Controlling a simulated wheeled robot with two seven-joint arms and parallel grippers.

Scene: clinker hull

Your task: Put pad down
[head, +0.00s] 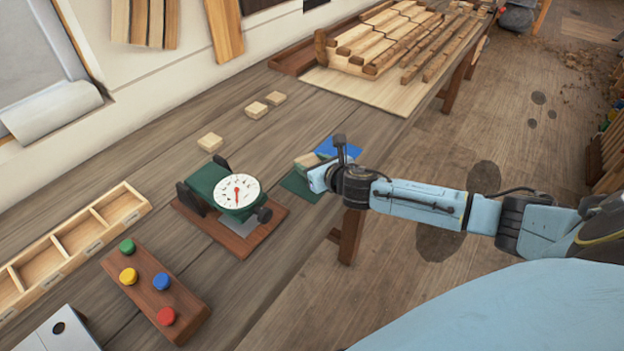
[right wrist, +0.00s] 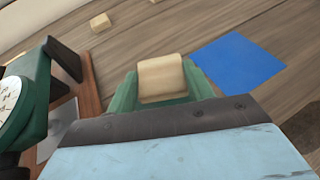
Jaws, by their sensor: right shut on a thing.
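The pad, a small pale wooden block (head: 306,160), is at the tip of my right gripper (head: 314,170), which is shut on it. In the right wrist view the pad (right wrist: 162,78) sticks out beyond the gripper's edge. A green square (head: 299,187) lies on the bench under the gripper and pad; green also shows on both sides of the pad in the right wrist view (right wrist: 204,84). I cannot tell whether the pad touches it. A blue square (head: 339,148) lies just beyond. My left gripper is not in view.
A green dial scale (head: 205,186) on a brown board stands left of the gripper. Several loose wooden blocks (head: 256,109) lie farther back. A button board (head: 155,291) and a divided wooden tray (head: 120,205) are at the left. The bench's front edge is close to my arm.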

